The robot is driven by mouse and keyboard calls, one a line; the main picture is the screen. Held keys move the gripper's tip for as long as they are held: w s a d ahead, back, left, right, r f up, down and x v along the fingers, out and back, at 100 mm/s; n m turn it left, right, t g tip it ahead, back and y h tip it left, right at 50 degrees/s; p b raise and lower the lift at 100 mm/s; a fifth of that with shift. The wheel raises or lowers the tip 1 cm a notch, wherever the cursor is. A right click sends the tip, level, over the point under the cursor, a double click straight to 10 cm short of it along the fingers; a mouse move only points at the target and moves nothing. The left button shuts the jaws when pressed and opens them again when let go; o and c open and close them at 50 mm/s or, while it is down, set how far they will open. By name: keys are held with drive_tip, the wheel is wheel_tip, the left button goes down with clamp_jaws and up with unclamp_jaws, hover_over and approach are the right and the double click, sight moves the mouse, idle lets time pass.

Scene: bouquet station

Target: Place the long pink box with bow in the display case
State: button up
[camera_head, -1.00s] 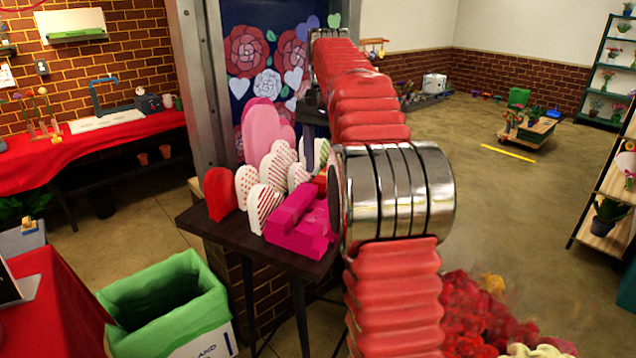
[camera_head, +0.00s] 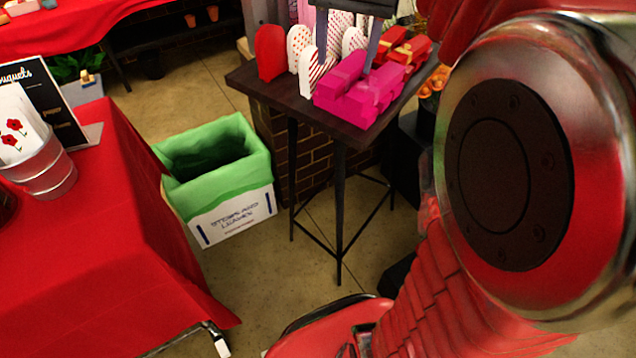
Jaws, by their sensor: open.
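The long pink box (camera_head: 342,100) with its raised bow lies on a small dark table (camera_head: 262,92), near the table's front right corner. My gripper (camera_head: 348,64) is at the top of the view, pointing down with two dark fingers spread apart. The fingers appear over or just behind the pink box. I see no grip on it, and cannot tell whether they touch it. The upper part of the gripper is cut off by the frame edge. I cannot make out a display case in this view.
A red-covered table (camera_head: 120,240) fills the left. My red arm blocks the right side.

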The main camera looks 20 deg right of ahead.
drive_tip(key=s+a+f+n+t, duration=0.1)
drive_tip(key=s+a+f+n, duration=0.2)
drive_tip(key=s+a+f, duration=0.3)
drive_tip(key=s+a+f+n+t, duration=0.2)
drive_tip(key=s+a+f+n, duration=0.2)
drive_tip(key=s, duration=0.7)
wheel_tip(320, 180, down, 3)
drive_tip(key=a, duration=0.2)
drive_tip(key=shift+a+y, duration=0.3)
drive_tip(key=shift+a, duration=0.1)
